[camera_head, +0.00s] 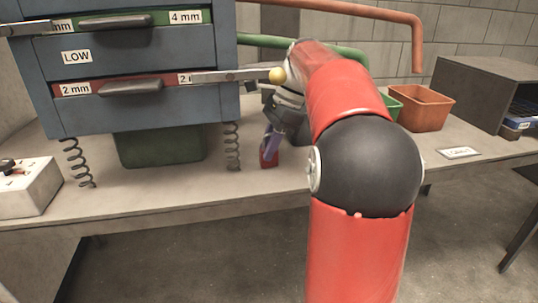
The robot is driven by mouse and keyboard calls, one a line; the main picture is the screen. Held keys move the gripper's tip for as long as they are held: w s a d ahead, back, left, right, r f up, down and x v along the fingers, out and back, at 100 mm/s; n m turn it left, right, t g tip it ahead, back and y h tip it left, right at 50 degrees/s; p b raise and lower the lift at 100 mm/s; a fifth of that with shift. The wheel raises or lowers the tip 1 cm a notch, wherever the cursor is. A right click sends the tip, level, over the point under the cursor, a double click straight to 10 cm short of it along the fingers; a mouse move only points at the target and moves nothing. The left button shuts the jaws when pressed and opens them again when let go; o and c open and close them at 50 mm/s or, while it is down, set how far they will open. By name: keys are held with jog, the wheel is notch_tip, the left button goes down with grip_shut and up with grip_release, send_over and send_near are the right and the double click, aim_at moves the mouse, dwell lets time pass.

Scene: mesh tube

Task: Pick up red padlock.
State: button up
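A small red object (268,158), which looks like the red padlock, stands on the workbench to the right of the right-hand spring. My gripper (270,148) reaches down at it from the upper right. One purple finger shows just above and against the red object in the picture. My own arm and the dark wrist hide much of the gripper. I cannot tell whether the fingers are apart or closed, or whether they touch the padlock.
A blue-grey drawer unit (135,112) stands on springs left of the gripper, with a lever (235,76) ending in a yellow ball close to my wrist. A dark green bin (160,148) sits below it. An orange bin (421,108) and a white label (460,153) lie right.

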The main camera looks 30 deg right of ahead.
grip_shut()
